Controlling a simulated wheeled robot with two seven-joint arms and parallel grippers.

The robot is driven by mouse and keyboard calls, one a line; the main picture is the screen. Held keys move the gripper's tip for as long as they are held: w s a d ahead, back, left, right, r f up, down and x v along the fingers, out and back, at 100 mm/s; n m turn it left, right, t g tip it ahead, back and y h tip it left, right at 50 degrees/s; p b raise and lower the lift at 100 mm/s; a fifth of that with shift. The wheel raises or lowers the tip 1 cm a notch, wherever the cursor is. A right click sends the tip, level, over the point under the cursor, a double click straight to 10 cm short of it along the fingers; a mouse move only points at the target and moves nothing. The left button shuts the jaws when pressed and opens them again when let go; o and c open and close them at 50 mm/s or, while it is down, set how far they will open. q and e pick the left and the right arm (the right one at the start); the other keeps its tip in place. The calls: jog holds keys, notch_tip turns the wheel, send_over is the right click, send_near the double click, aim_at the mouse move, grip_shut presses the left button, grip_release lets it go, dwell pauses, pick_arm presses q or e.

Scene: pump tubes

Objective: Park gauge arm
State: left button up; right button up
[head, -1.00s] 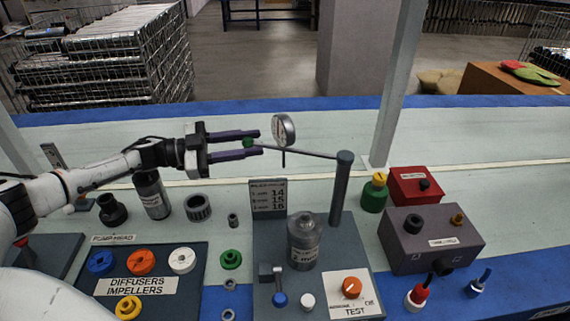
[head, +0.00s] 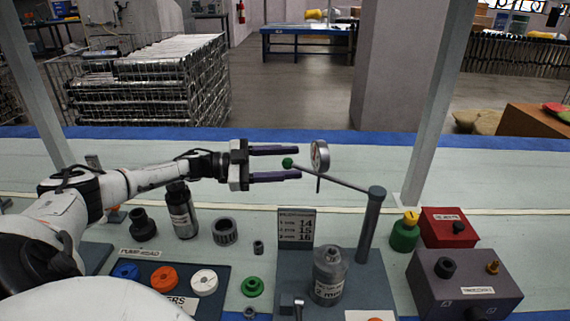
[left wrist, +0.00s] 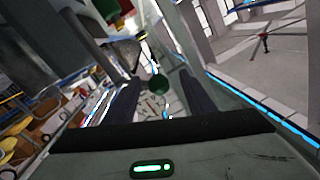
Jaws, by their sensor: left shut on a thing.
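The gauge arm (head: 343,182) is a thin rod reaching left from the top of a dark grey post (head: 370,225). It carries a round dial gauge (head: 320,157) and ends in a green ball knob (head: 287,163). My left gripper (head: 298,162) comes in from the left above the table, its two dark fingers around the knob, and is shut on it. In the left wrist view the green knob (left wrist: 158,85) shows between the fingers. My right gripper is not in view.
Below the arm stand a sign with numbers (head: 296,227) and a grey bottle (head: 329,275). At right are a green container with a yellow top (head: 405,232), a red box (head: 448,228) and a grey box (head: 465,282). The table's far strip is clear.

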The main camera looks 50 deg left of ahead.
pick_arm(q)
jog(key=shift+w+d+r, duration=0.15)
jog(key=shift+w, duration=0.3)
jog(key=shift+s+a, duration=0.1)
jog(key=shift+a, duration=0.1)
jog(key=v, duration=0.7)
jog(key=shift+s+d+f, duration=0.15)
jog(key=shift+s+f, duration=0.15)
